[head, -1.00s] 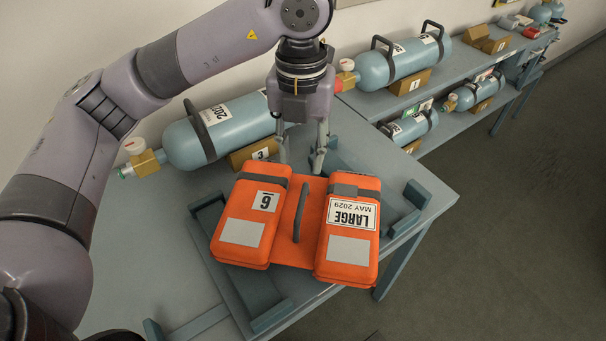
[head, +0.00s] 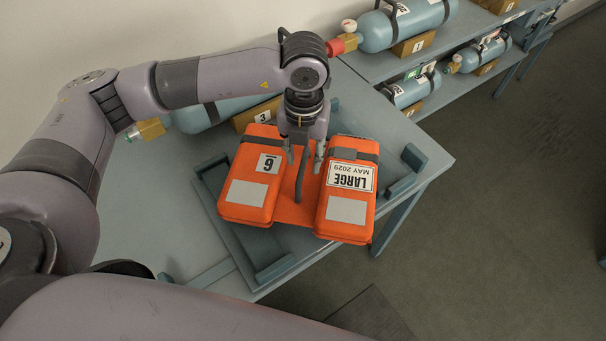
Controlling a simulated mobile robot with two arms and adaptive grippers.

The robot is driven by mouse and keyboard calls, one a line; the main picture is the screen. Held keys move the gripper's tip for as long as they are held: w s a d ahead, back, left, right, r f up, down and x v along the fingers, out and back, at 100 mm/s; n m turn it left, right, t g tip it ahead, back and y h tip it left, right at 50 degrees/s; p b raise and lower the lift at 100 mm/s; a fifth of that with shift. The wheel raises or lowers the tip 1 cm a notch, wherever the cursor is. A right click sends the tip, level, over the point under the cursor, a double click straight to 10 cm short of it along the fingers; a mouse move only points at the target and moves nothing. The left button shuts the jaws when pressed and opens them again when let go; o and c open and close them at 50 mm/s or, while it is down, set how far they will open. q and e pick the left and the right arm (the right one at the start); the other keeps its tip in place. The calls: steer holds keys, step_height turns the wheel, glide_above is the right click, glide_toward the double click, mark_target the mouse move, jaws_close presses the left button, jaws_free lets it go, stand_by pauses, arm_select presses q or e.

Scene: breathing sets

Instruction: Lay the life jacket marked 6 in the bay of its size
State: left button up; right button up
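The orange life jacket marked 6 (head: 250,193) lies on the near table, with two blocks joined by a flat middle. Its right block has a label reading LARGE, MAY 2029, and a dark handle strap (head: 300,182) stands over the middle. The jacket rests within a low blue-grey frame (head: 271,274) with raised rails. My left gripper (head: 304,158) is over the middle of the jacket at the far end of the strap. Its fingers are apart, one on each side of the strap, and no grip shows. My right gripper is out of view.
A blue cylinder (head: 208,117) on a block marked 3 lies behind the jacket, partly hidden by my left arm. Floor (head: 480,210) is open right of the table. My own arm link crosses the bottom.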

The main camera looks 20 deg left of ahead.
mark_target(303, 163)
arm_select(q)
steer(key=f, duration=0.1)
steer(key=f+p, duration=0.1)
steer(key=f, duration=0.1)
steer(key=shift+w+a+f+p, duration=0.25)
steer(key=shift+w+f+p, duration=0.05)
steer(key=shift+w+p, duration=0.1)
steer(key=shift+f, duration=0.5)
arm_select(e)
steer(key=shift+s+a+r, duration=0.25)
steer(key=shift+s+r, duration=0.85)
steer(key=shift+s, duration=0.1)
arm_select(q)
steer(key=shift+c, duration=0.6)
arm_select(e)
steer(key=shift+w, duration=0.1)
arm_select(q)
steer(key=shift+c, duration=1.3)
jaws_close()
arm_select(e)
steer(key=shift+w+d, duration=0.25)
